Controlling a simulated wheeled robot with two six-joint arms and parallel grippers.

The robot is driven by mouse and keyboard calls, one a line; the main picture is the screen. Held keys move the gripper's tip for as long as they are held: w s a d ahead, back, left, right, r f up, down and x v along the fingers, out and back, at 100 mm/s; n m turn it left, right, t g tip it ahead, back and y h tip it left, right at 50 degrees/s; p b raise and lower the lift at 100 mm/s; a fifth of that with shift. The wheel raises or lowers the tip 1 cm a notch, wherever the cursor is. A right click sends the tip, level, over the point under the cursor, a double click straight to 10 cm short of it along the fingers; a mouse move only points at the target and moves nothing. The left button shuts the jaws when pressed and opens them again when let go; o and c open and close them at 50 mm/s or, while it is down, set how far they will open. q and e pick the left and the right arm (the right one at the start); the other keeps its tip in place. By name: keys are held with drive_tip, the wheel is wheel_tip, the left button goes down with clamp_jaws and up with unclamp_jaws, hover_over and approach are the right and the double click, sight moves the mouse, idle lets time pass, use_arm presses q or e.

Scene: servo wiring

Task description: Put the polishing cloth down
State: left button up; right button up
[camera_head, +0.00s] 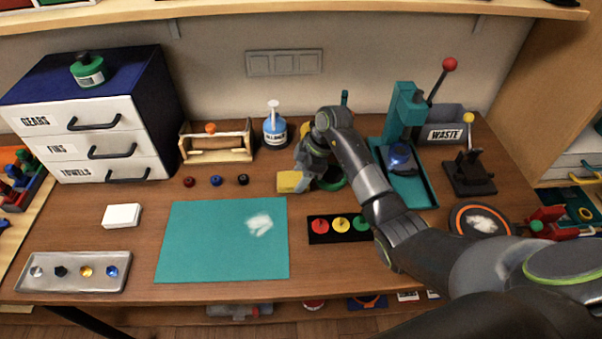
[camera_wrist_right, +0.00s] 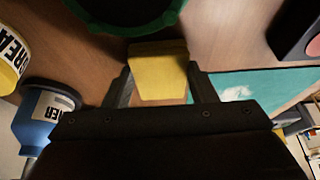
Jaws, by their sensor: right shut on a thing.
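The yellow polishing cloth (camera_head: 289,182) is at the middle of the bench, right of the small knobs and behind the teal mat. My right gripper (camera_head: 303,170) reaches it from the right. In the right wrist view the cloth (camera_wrist_right: 160,72) is a folded yellow block between the two dark fingers (camera_wrist_right: 160,88), which are shut on it. The bench surface lies close beyond it; I cannot tell whether the cloth touches it. My left gripper is not in view.
A teal mat (camera_head: 200,240) with a white smear lies in front. A blue pump bottle (camera_head: 275,130) stands behind the cloth. A green-rimmed round thing (camera_wrist_right: 125,18) is close beside the cloth. A black panel with coloured buttons (camera_head: 341,228) lies to the front right.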

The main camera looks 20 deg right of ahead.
drive_tip(key=o, duration=0.9)
drive_tip(key=shift+f, duration=0.1)
drive_tip(key=shift+o, duration=0.2)
